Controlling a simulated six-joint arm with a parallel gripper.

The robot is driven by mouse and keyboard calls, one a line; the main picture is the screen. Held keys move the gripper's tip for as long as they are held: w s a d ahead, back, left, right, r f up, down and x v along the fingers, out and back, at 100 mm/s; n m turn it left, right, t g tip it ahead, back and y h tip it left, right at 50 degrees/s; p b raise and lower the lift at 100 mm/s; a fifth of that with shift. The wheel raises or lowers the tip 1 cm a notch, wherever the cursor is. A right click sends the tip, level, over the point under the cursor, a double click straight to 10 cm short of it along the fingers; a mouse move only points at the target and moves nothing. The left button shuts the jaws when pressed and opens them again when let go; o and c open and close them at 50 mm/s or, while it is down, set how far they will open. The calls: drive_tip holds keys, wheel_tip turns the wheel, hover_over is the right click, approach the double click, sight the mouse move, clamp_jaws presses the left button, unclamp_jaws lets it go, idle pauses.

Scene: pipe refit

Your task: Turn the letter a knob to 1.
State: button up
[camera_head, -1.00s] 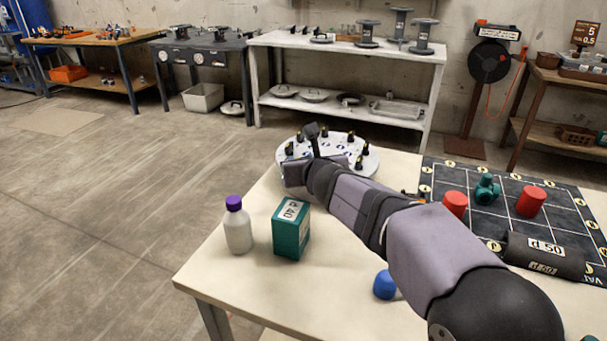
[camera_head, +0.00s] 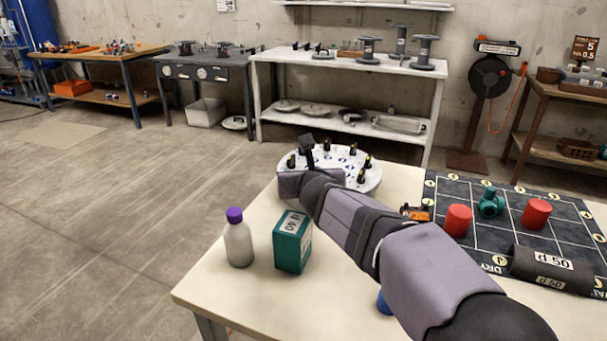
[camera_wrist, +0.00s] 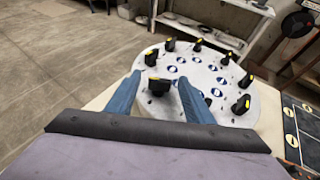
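A round white plate (camera_head: 374,183) stands on the table and carries several black knobs with yellow marks. It also shows in the wrist view (camera_wrist: 240,117), with blue-and-white round marks on its face. I cannot read any letter or number on it, so I cannot tell which knob is letter a. My gripper (camera_wrist: 158,79) is open over the near edge of the plate. One black knob (camera_wrist: 156,87) with a yellow mark shows between its two blue fingers, with gaps on both sides. In the head view, my arm hides the gripper's fingers and part of the plate.
A purple-capped bottle (camera_head: 238,245) and a green box (camera_head: 292,245) stand left of my arm. A blue object (camera_head: 383,303) is mostly hidden by my arm. Red cylinders (camera_head: 457,221) and a green fitting (camera_head: 491,203) stand on a dark mat (camera_head: 470,249) at the right.

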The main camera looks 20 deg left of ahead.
drive_tip(key=v, duration=0.7)
idle(0.4)
drive_tip(key=shift+s+r, duration=0.1)
drive_tip(key=shift+s, duration=0.05)
drive_tip(key=s+d+r+m+g+h+p, duration=0.1)
drive_tip(key=d+r+m+g+h+p, duration=0.15)
drive_tip(key=d+m+p, duration=0.6)
drive_tip(key=s+d+r+m+g+h+p, duration=0.1)
drive_tip(key=s+d+r+m+h+p, duration=0.15)
drive_tip(key=d+m+p, duration=0.55)
drive_tip(key=s+d+r+m+g+h+p, duration=0.1)
drive_tip(key=d+r+m+h+p, duration=0.15)
drive_tip(key=d+m+p, duration=0.6)
drive_tip(key=s+d+r+m+g+p, duration=0.2)
drive_tip(key=s+d+r+m+p, duration=0.1)
drive_tip(key=s+p, duration=0.4)
drive_tip(key=s+d+r+m+g+p, duration=0.3)
drive_tip(key=s+d+m+p, duration=0.2)
drive_tip(key=s+m+p, duration=0.2)
drive_tip(key=s+d+r+m+g+p, duration=0.2)
drive_tip(key=s+d+r+m+p, duration=0.1)
drive_tip(key=s+d+m+p, duration=0.2)
drive_tip(key=shift+s+r+m+y+p, duration=0.35)
drive_tip(key=shift+s+m+p, duration=0.65)
drive_tip(key=shift+p, duration=0.1)
